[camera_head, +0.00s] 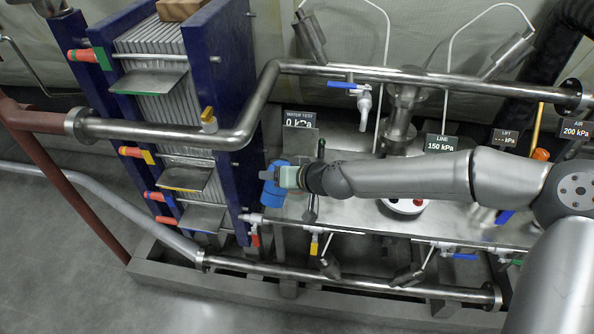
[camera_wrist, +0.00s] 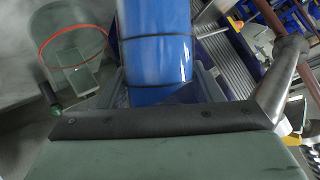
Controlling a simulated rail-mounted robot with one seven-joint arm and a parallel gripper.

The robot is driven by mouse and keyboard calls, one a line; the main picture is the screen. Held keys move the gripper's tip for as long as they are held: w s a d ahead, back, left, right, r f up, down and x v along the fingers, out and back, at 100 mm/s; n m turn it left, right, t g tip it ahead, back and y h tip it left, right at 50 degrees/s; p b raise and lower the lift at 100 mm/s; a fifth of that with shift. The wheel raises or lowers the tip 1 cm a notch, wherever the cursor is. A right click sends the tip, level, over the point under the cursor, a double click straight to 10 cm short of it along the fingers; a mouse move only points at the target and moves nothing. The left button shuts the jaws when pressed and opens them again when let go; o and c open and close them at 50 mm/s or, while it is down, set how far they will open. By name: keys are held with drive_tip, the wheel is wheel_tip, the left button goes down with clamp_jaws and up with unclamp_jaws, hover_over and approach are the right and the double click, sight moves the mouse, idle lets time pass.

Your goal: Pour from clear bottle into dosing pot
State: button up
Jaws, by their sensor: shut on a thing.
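My gripper (camera_head: 290,177) is shut on a blue cylinder (camera_head: 271,190) and holds it beside the right blue end plate of the plate stack. The cylinder looks tilted in the head view. In the wrist view the blue cylinder (camera_wrist: 156,45) has thin dark bands and stands beyond my gripper (camera_wrist: 158,108); its ends are not clearly seen. I cannot tell whether it is the clear bottle; it looks solid blue. A see-through vessel with an orange-red ring (camera_wrist: 73,68) is at the upper left of the wrist view, apart from the cylinder. I cannot tell whether it is the dosing pot.
The plate stack (camera_head: 160,110) with blue end plates stands to the left. A steel pipe (camera_head: 170,130) crosses in front of it. A steel bench (camera_head: 345,208) with several valves, and pressure signs such as LINE (camera_head: 441,144), are around my arm. Floor is open at lower left.

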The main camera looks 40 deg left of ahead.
drive_tip(key=shift+w+a+m+g, duration=0.1)
drive_tip(key=shift+w+m+g, duration=0.1)
drive_tip(key=shift+m+g, duration=0.1)
drive_tip(key=shift+r, duration=0.1)
drive_tip(key=shift+s+r+m+g, duration=0.1)
drive_tip(key=shift+r+m+g, duration=0.3)
drive_tip(key=shift+g, duration=0.2)
idle(0.4)
drive_tip(key=shift+s+f+m+g+h, duration=0.15)
drive_tip(key=shift+f+m+g, duration=0.15)
drive_tip(key=shift+f, duration=0.25)
drive_tip(key=shift+s+f+m+g+h, duration=0.2)
drive_tip(key=shift+f+g, duration=0.1)
drive_tip(key=shift+f, duration=0.2)
idle(0.4)
drive_tip(key=shift+s+f+m+g, duration=0.15)
drive_tip(key=shift+f+m+g, duration=0.35)
drive_tip(key=shift+f, duration=0.05)
idle(0.8)
drive_tip(key=shift+s+f+m+g, duration=0.2)
drive_tip(key=shift+m+g, duration=0.2)
drive_tip(key=shift+g, duration=0.2)
idle(0.7)
drive_tip(key=shift+w+r+m+g, duration=0.55)
drive_tip(key=shift+r+m+g, duration=0.05)
idle(1.9)
